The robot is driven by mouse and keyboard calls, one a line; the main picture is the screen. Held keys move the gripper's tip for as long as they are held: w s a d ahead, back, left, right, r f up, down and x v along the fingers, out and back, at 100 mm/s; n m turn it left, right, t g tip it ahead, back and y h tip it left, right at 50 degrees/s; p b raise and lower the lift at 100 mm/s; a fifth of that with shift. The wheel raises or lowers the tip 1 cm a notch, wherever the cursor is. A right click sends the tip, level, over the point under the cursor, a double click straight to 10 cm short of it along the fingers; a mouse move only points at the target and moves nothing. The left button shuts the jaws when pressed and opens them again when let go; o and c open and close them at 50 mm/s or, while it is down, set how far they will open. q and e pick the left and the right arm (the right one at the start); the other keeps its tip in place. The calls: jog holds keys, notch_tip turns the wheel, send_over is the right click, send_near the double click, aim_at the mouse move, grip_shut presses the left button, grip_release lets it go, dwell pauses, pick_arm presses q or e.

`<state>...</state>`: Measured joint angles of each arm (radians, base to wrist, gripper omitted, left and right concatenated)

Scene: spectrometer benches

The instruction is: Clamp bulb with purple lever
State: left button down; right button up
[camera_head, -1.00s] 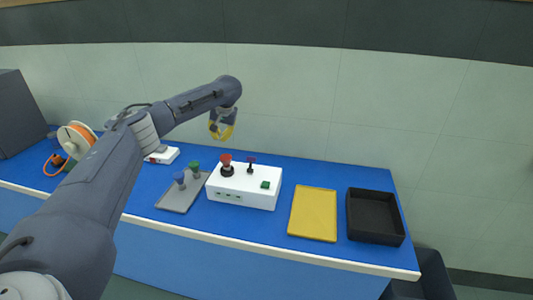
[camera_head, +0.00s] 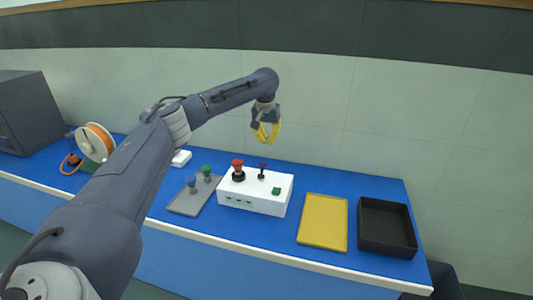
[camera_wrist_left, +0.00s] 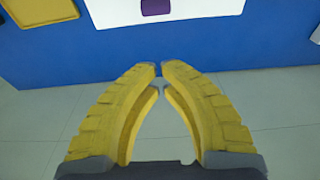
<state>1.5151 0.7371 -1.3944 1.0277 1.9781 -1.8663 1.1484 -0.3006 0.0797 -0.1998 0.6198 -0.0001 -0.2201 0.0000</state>
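A white box (camera_head: 255,194) stands on the blue bench, with a green button on its top. A red bulb (camera_head: 238,164) stands upright in a dark socket on the box's left side. The purple lever (camera_head: 263,166) sticks up to the right of the bulb. My left gripper (camera_head: 267,140) hangs above and behind the box, with its yellow fingers pointing down and clear of everything. In the left wrist view (camera_wrist_left: 160,70) the fingertips nearly meet with nothing between them. A purple part (camera_wrist_left: 155,7) on the white box shows at that view's top edge. My right gripper is not in view.
A grey tray (camera_head: 185,208) with a blue and a green bulb stands left of the box. A yellow tray (camera_head: 322,222) and a black bin (camera_head: 386,228) stand to the right. An orange spool (camera_head: 96,142) and a dark cabinet (camera_head: 30,110) are at far left.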

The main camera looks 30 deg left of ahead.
aim_at(262, 170)
pick_arm(q)
jog(key=shift+s+d+f, duration=0.1)
jog(key=shift+s+f, duration=0.2)
jog(key=shift+f, duration=1)
jog(key=shift+s+d+f, duration=0.1)
jog(key=shift+s+f, duration=0.25)
jog(key=shift+f, duration=0.9)
jog(key=shift+s+f, duration=0.3)
jog(key=shift+f, duration=1)
jog(key=shift+d, duration=0.1)
